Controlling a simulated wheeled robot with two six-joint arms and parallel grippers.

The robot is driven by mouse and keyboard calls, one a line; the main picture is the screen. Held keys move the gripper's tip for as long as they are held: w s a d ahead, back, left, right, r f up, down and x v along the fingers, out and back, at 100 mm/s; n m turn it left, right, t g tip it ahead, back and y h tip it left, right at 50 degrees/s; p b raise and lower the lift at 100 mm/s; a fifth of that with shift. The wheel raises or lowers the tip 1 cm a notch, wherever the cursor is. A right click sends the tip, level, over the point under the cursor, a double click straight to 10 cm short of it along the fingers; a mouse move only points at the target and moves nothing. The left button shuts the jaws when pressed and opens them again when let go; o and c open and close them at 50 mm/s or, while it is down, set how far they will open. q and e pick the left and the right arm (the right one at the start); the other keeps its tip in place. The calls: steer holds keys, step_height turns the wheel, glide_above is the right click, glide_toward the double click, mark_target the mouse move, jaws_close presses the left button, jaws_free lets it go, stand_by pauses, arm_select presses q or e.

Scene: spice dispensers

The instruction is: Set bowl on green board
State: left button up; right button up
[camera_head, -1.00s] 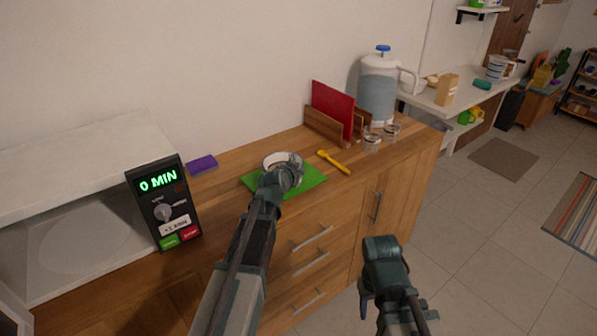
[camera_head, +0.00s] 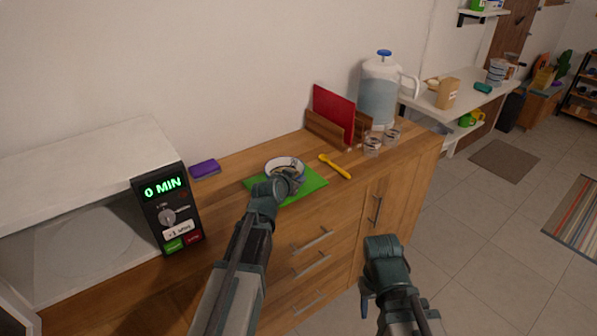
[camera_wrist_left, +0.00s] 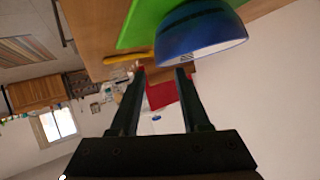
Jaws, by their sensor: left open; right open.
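A bowl (camera_head: 286,164) stands upright on the green board (camera_head: 312,184) on the wooden counter. In the left wrist view the bowl (camera_wrist_left: 202,38) looks blue outside and rests against the green board (camera_wrist_left: 140,22). My left gripper (camera_head: 290,182) is at the bowl's near side in the head view and hides part of it. In the left wrist view its two fingers (camera_wrist_left: 160,78) are apart with nothing between them, and the bowl is beyond and above them in the picture. My right gripper (camera_head: 383,248) hangs empty in front of the cabinet; its fingertips are hard to see.
A yellow spoon (camera_head: 336,166) lies right of the board. Glass jars (camera_head: 372,147), a red board in a wooden rack (camera_head: 333,112) and a water jug (camera_head: 380,90) stand behind. A microwave (camera_head: 165,215) is at left, with a purple sponge (camera_head: 205,169) behind it.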

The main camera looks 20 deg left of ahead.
arm_select(q)
steer(key=p+v, duration=0.3)
steer(key=v, duration=0.4)
steer(key=s+d+f+m+g+h, duration=0.1)
steer(key=s+d+f+g, duration=0.35)
steer(key=d, duration=0.25)
steer(key=s+d+f+g, duration=0.3)
steer(key=s+d+f, duration=0.25)
steer(key=d, duration=0.25)
steer(key=s+d+f+g+y, duration=0.2)
steer(key=s+g, duration=0.3)
steer(key=s, duration=0.9)
steer(key=shift+d+y+b, duration=0.2)
steer(key=shift+y+b, duration=0.1)
steer(key=shift+y, duration=0.2)
steer(key=shift+r+g, duration=0.1)
steer(key=shift+g, duration=0.15)
step_height(320, 180, up, 5)
steer(key=p, duration=0.5)
